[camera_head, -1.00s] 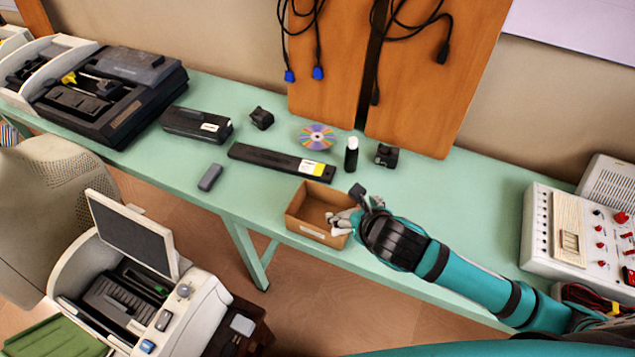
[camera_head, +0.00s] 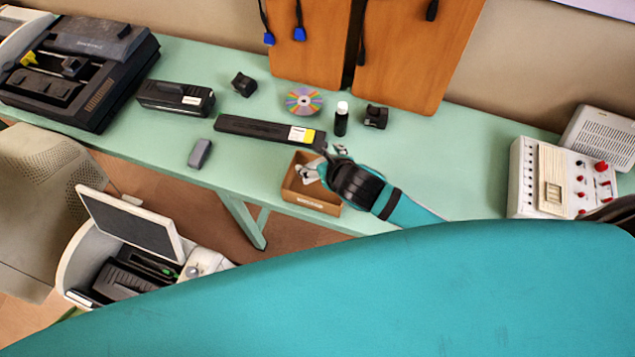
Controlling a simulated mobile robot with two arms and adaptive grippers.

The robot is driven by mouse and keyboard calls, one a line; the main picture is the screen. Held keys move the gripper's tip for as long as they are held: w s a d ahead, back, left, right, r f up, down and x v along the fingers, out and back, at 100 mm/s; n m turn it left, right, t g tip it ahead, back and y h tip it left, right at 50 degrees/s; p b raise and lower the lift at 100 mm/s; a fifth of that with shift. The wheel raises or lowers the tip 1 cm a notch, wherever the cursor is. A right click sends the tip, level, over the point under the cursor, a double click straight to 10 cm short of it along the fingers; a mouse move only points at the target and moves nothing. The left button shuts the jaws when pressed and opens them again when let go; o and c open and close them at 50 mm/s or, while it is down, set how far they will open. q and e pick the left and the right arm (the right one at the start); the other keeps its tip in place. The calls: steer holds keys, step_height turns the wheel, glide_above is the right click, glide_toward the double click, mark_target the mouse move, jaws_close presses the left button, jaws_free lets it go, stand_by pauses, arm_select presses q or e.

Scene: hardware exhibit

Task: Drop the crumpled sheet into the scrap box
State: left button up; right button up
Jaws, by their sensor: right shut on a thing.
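The scrap box (camera_head: 316,204) is a small open brown cardboard box near the front edge of the green table. My right gripper (camera_head: 323,167) reaches over the box's right and back side from the right. It is shut on the crumpled sheet (camera_head: 307,173), a small whitish-grey lump. The sheet shows inside the box's outline, at its upper part. I cannot tell whether it touches the box. My gripper and wrist hide part of the sheet and the box's right side. My left gripper is out of view.
A long black bar (camera_head: 265,131), a disc (camera_head: 303,101), a black bottle (camera_head: 341,119) and small black blocks lie behind the box. A white control unit (camera_head: 562,180) stands at the right. My own teal arm covers the lower right.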

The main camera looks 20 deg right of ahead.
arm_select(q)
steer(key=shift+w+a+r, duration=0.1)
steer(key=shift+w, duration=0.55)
arm_select(e)
steer(key=shift+f, duration=0.25)
steer(key=o, duration=0.6)
steer(key=shift+o, duration=0.2)
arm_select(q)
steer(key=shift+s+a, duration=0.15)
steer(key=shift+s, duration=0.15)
arm_select(e)
steer(key=v, duration=1.2)
